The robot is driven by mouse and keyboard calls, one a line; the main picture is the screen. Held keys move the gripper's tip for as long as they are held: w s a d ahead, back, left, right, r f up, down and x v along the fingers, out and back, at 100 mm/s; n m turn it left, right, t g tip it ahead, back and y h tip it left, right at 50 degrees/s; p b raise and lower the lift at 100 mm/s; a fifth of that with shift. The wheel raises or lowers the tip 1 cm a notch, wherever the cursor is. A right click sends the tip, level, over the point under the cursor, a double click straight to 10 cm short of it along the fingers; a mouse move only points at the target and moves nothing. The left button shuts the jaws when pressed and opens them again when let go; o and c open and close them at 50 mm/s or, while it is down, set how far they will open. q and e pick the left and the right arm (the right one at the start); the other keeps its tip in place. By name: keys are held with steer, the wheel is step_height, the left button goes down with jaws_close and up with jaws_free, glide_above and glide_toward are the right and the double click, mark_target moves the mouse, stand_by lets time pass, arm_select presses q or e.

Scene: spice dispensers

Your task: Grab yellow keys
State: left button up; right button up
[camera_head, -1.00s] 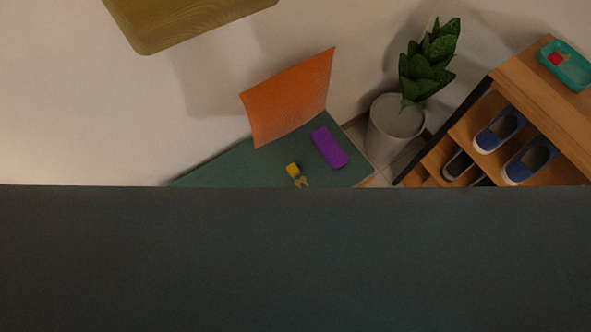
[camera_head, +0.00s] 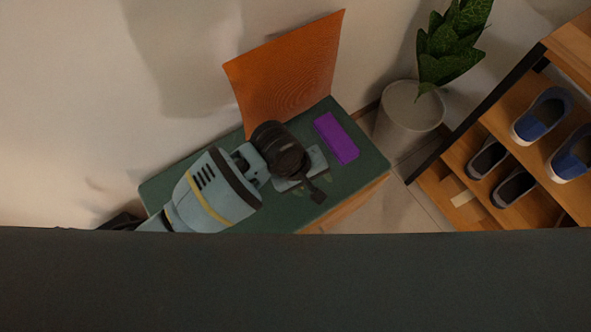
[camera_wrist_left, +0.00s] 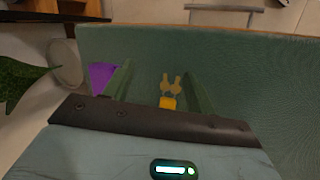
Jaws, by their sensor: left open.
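The yellow keys (camera_wrist_left: 171,85) show in the left wrist view, with a bright yellow fob (camera_wrist_left: 168,103) at their near end. They lie on the green bench top (camera_wrist_left: 245,75). My left gripper (camera_wrist_left: 159,82) is open, and the keys appear between its two fingers in that view, with nothing held. Whether the fingers are level with the keys I cannot tell. In the head view my left gripper (camera_head: 308,181) is over the bench (camera_head: 362,174) and hides most or all of the keys. My right gripper is not in view.
A purple box (camera_head: 337,138) lies on the bench near the gripper. An orange cushion (camera_head: 287,72) leans on the wall behind. A potted plant (camera_head: 409,115) and a wooden shoe rack (camera_head: 490,125) stand to the right. A dark surface (camera_head: 300,285) fills the bottom of the head view.

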arm_select(q)
steer(key=w+a+y+b, duration=0.1)
steer(key=w, duration=0.1)
steer(key=w+a+n+y+b, duration=0.1)
steer(key=w+b, duration=0.1)
steer(key=w+a+n+y+b, duration=0.1)
steer(key=w+y+b, duration=0.1)
steer(key=w, duration=0.1)
steer(key=shift+a+r, duration=0.25)
steer(key=shift+r, duration=0.1)
steer(key=shift+w+a+r, duration=0.1)
steer(key=shift+w+a, duration=0.05)
steer(key=shift+w, duration=0.05)
steer(key=shift+r, duration=0.1)
steer(key=shift+f+b, duration=0.8)
steer(key=shift+f, duration=0.8)
step_height(320, 180, down, 4)
steer(key=b, duration=0.2)
steer(key=shift+s+f+b, duration=0.1)
steer(key=shift+f+b, duration=0.1)
steer(key=shift+b, duration=0.2)
steer(key=shift+f, duration=0.2)
steer(key=shift+r, duration=0.1)
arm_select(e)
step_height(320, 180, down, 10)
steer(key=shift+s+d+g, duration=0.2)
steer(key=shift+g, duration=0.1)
